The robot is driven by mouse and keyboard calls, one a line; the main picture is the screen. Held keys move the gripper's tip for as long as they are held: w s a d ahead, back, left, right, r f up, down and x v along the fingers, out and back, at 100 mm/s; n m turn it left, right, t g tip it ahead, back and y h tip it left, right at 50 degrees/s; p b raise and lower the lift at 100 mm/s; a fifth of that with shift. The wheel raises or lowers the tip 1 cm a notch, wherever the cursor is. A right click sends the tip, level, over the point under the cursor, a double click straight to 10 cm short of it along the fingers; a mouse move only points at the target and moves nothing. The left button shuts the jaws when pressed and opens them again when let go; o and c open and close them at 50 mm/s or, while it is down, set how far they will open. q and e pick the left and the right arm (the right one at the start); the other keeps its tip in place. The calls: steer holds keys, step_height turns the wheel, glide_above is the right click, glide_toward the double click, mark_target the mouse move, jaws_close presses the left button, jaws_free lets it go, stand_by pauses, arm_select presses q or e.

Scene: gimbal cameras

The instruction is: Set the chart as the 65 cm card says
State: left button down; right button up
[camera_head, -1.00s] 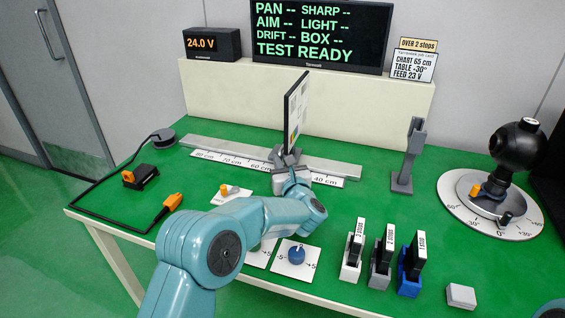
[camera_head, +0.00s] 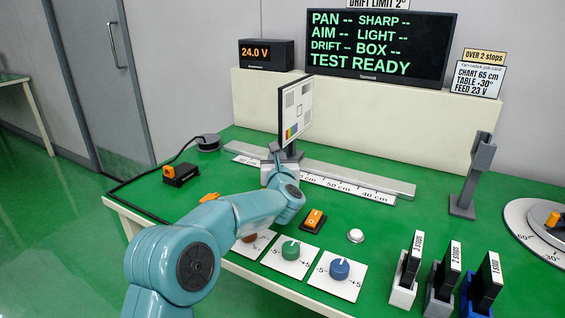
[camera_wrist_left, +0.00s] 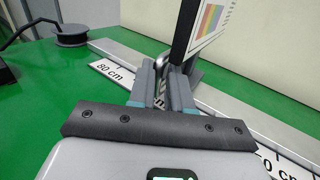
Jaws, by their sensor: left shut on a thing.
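The test chart (camera_head: 297,110) stands upright on a carriage on the metal rail (camera_head: 380,178), left of the 50 cm mark. The wrist view also shows the chart (camera_wrist_left: 211,22). My left gripper (camera_head: 279,163) is shut on the chart carriage's upright post (camera_wrist_left: 161,63). The scale strip (camera_head: 342,187) shows 50 cm and 40 cm right of the gripper; the wrist view shows 80 cm on its left. The arm and gripper hide the marks between. The job card (camera_head: 477,78) reads chart 65 cm, table -30°, feed 23 V. My right gripper is out of view.
The supply (camera_head: 267,54) reads 24.0 V; the monitor (camera_head: 380,45) reads TEST READY. An orange switch (camera_head: 313,219), knobs (camera_head: 339,269) and several labelled filters (camera_head: 412,262) stand in front. A grey post (camera_head: 473,175) and the turntable (camera_head: 530,225) are at right.

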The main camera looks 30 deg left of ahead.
arm_select(q)
steer(key=c, duration=1.1)
jaws_free()
steer(key=shift+s+d, duration=0.1)
steer(key=b+v, duration=0.1)
steer(key=v, duration=1.5)
steer(key=shift+s, duration=0.1)
